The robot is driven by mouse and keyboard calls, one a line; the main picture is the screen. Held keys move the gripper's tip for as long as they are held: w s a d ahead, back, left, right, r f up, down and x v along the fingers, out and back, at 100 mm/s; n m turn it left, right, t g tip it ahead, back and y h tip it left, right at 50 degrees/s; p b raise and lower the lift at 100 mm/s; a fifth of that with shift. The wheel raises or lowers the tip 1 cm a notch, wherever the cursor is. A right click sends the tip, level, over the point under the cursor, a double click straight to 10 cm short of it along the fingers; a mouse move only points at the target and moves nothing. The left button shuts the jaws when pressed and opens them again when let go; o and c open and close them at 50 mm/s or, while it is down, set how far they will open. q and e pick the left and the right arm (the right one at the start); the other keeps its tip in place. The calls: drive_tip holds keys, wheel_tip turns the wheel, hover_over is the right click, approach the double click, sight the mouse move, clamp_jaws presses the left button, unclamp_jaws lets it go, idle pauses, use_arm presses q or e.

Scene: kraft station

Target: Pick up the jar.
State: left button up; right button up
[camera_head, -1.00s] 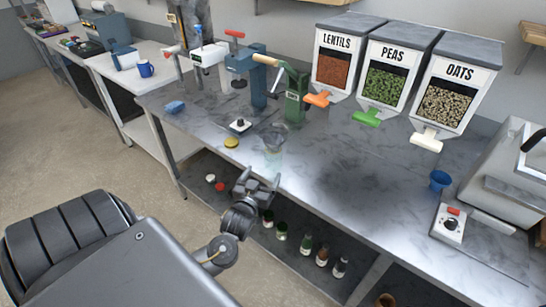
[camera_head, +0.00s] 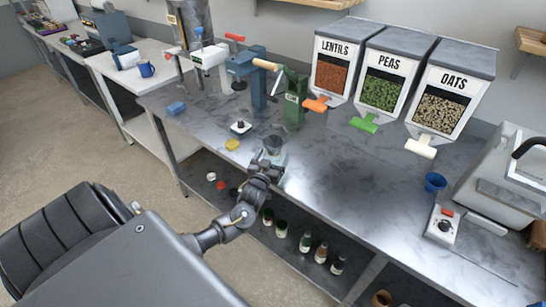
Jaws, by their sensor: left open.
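A clear jar (camera_head: 274,144) stands near the front edge of the grey worktop, in front of the green press. It is partly hidden by my left gripper (camera_head: 268,157). My left gripper is open and right at the jar, with its fingers on the near side of it. I cannot tell whether the fingers touch the glass. My right gripper is out of view.
A yellow lid (camera_head: 232,144) and a small black-knobbed device (camera_head: 240,127) lie left of the jar. A green press (camera_head: 294,98) stands behind it. Dispensers with an orange spout (camera_head: 317,104) stand behind right. The worktop (camera_head: 345,175) right of the jar is clear.

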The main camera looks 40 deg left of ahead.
use_arm(q)
drive_tip(key=shift+c, duration=0.4)
drive_tip(key=c, duration=1.1)
drive_tip(key=shift+o, duration=0.2)
drive_tip(key=shift+r, duration=0.1)
